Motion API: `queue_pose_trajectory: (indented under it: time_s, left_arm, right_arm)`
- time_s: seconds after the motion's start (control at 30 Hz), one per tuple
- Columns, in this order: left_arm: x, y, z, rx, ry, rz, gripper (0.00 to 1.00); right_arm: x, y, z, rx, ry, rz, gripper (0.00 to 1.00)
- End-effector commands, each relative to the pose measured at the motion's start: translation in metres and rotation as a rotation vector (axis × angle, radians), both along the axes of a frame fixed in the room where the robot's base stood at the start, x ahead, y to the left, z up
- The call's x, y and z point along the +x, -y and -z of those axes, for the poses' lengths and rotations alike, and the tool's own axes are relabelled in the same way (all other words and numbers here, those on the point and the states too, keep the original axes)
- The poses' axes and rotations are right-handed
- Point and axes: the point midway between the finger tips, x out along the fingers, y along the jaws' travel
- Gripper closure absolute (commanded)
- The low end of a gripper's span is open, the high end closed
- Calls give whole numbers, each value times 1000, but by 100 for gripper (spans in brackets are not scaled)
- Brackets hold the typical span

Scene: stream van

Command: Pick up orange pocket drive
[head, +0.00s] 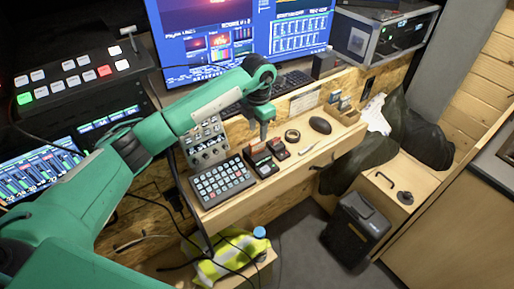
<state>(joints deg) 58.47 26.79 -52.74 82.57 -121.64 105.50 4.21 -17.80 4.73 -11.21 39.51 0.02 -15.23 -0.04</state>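My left gripper (263,129) hangs pointing down over the wooden desk (285,174), coming in from the left on the green arm. Its fingers look close together, but they are too small to tell whether they are open or shut. Just under and beside the fingertips are small dark items with reddish-orange parts, one on the left (258,150) and one on the right (277,147). I cannot tell surely which is the orange pocket drive. The gripper may partly hide the left one. My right gripper is not in view.
A grey button keypad (222,182) and a knob mixer (206,143) lie left of the gripper. A tape roll (292,136), a black mouse (320,125) and a white pen (307,149) lie to the right. Monitors (235,40) and a keyboard (291,82) stand behind.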

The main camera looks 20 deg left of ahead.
Motion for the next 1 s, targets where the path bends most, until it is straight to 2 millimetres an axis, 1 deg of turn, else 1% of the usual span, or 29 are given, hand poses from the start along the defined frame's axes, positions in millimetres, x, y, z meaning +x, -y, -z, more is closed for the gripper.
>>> queue_pose_trajectory:
  time_s: [0.1,0.27,0.37,0.5,0.6,0.7,0.87,0.93,1.0]
  left_arm:
    - [0,1,13,-1,-1,1,60]
    - [0,0,21,-1,-1,1,60]
    - [0,-2,33,-3,-3,0,60]
    - [1,-3,55,-1,-2,0,60]
    - [1,-3,65,-2,0,1,60]
    - [1,-3,69,-1,2,2,60]
    - [1,-3,69,-1,2,2,60]
    - [1,-3,69,-1,2,2,70]
    - [1,-4,69,-1,2,2,84]
  right_arm:
    - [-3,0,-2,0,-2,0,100]
    - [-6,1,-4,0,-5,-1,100]
    - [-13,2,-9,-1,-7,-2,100]
    - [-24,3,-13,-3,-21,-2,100]
    - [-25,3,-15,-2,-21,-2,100]
    - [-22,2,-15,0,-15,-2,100]
    - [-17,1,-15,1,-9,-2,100]
    - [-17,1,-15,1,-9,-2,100]
    - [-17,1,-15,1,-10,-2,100]
